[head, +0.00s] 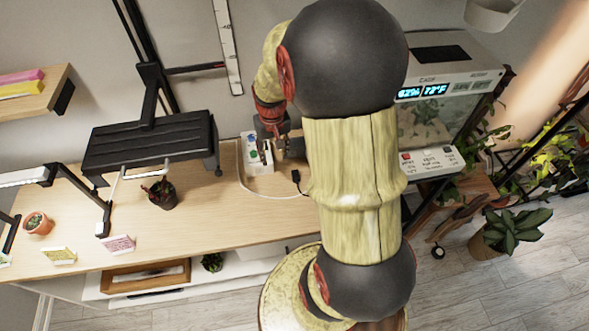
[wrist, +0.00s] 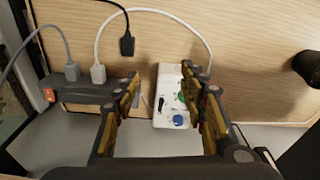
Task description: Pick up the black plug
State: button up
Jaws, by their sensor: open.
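The black plug (wrist: 127,45) lies on the wooden surface in the wrist view, its dark cord running up out of the picture. In the head view the black plug (head: 297,177) lies on the tabletop, right of a white box. My gripper (wrist: 161,80) is open, its fingers spread either side of the white box (wrist: 172,112), with nothing held. The plug is beyond the fingertips, towards the left one. In the head view my gripper (head: 270,147) is above the box, partly hidden by my arm.
A grey power strip (wrist: 88,93) with a red switch holds a grey plug (wrist: 72,70) and a white plug (wrist: 98,72). A white cable (wrist: 165,13) arcs past the black plug. A black stand (head: 150,142) and a glass tank (head: 437,118) flank the work area.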

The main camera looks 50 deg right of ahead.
jog(key=m+p, duration=0.1)
jog(key=p, duration=0.1)
send_over(296, 175)
jog(key=w, duration=0.1)
jog(key=shift+g, duration=0.4)
notch_tip(296, 175, down, 6)
jog(key=shift+a+f, duration=0.15)
jog(key=shift+f, duration=0.1)
jog(key=f, duration=0.2)
jog(key=b, duration=0.1)
jog(key=shift+s+d+f+m+y, duration=0.2)
jog(key=shift+s+f+m+y, duration=0.1)
jog(key=shift+f, duration=0.1)
jog(key=shift+s+f+b, duration=0.1)
jog(key=shift+f+b, duration=0.6)
jog(key=shift+f, duration=2.3)
jog(key=shift+c, duration=0.7)
grip_shut()
